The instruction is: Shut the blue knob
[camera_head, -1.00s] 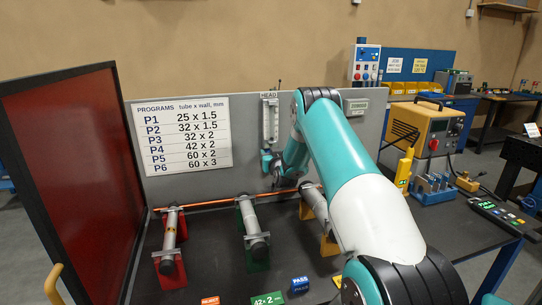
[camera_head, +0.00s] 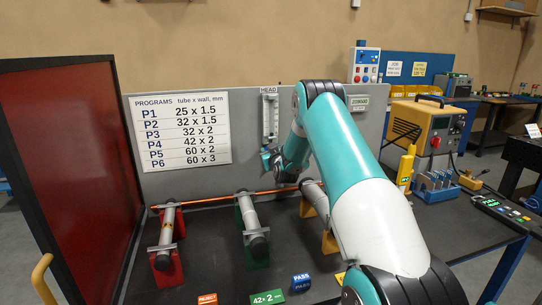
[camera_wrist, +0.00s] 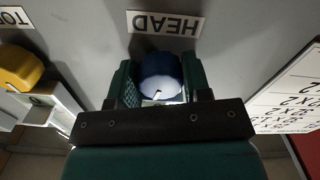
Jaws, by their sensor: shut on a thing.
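The blue knob (camera_wrist: 160,76) sits below the HEAD label (camera_wrist: 165,23) on the grey panel in the wrist view, with a small white mark on its face. My gripper (camera_wrist: 161,84) has its green fingers on either side of the knob and is shut on it. In the head view my gripper (camera_head: 267,158) is at the panel, below the flowmeter-like gauge (camera_head: 270,118) under the HEAD label. The knob is hard to make out there, mostly hidden by the gripper and wrist.
A programs chart (camera_head: 181,131) is on the panel at left. A copper-coloured tube (camera_head: 220,198) runs below my wrist, near metal rollers on a red stand (camera_head: 167,270) and a green stand (camera_head: 255,277). A red screen (camera_head: 75,165) stands at far left. A yellow unit (camera_head: 428,128) is at right.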

